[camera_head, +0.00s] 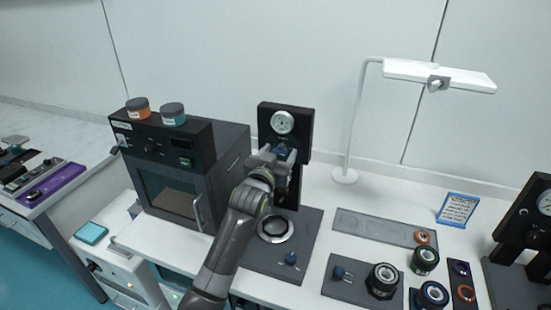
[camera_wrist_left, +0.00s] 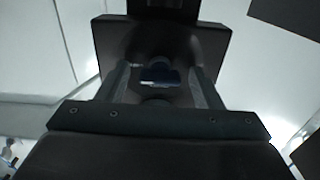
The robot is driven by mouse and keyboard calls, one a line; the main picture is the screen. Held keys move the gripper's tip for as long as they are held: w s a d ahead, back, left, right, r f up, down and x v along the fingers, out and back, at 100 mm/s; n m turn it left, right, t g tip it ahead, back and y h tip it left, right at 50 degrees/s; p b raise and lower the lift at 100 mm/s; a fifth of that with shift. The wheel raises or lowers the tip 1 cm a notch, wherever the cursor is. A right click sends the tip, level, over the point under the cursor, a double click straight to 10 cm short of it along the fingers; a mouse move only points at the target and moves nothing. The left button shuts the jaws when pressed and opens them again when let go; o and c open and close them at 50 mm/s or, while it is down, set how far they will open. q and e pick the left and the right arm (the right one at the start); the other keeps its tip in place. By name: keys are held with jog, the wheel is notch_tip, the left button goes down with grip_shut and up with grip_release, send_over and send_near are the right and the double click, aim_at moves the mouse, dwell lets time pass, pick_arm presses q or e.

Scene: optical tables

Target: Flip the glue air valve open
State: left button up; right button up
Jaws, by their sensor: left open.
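A black upright stand (camera_head: 296,186) with a round white gauge (camera_head: 282,122) stands on a dark base plate. A small blue part, which looks like the valve handle, shows just below the gauge, partly hidden by my left gripper (camera_head: 280,155). In the left wrist view this dark blue part (camera_wrist_left: 160,76) lies between the two fingers of my left gripper (camera_wrist_left: 162,84). The fingers are open, with gaps visible on both sides of the blue part. Whether the valve is open or closed I cannot tell. My right gripper is not in view.
An oven-like box (camera_head: 176,174) with two jars on top stands left of my left arm. A silver ring (camera_head: 275,229) and a blue knob (camera_head: 291,258) are on the stand's base plate (camera_head: 262,262). A lamp (camera_head: 440,75) and several lens parts are to the right.

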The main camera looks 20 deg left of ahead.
pick_arm(q)
jog(key=s+b, duration=0.4)
jog(key=s, duration=1.3)
jog(key=shift+s+a, duration=0.2)
jog(key=shift+a, duration=0.1)
jog(key=shift+f, duration=0.1)
